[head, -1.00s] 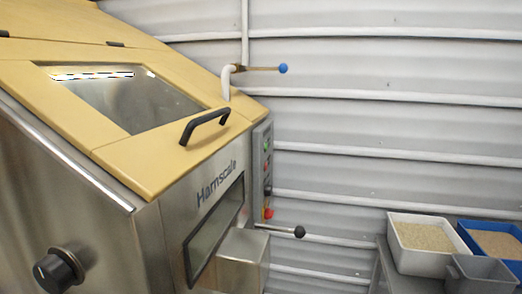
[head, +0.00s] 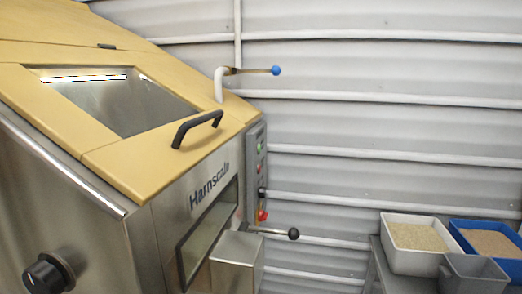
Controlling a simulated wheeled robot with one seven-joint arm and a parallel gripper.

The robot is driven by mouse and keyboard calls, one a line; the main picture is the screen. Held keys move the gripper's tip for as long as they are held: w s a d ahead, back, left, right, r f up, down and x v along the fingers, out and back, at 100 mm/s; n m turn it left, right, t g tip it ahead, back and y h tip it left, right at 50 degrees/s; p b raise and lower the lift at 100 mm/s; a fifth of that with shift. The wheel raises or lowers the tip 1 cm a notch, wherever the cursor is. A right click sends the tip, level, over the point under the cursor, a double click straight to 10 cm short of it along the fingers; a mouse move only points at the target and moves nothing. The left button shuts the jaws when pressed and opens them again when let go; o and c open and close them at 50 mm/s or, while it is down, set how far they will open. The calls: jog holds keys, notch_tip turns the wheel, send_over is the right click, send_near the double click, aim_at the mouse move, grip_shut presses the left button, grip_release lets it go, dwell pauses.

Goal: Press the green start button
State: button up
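The green start button (head: 260,148) shows as a small green spot near the top of the narrow grey control panel (head: 254,165). The panel is on the right side of the steel hopper machine (head: 170,222) and is seen at a steep angle. A red button (head: 262,215) sits at the panel's lower end, with a dark knob just above it. My gripper is not in view, so its state and its distance from the button do not show.
A black-knobbed lever (head: 293,234) sticks out below the panel. A blue-tipped valve handle (head: 276,70) is above it. A white bin (head: 385,238) and a blue bin (head: 453,228) of grain and a grey scoop (head: 472,272) stand at lower right. A ribbed wall is behind.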

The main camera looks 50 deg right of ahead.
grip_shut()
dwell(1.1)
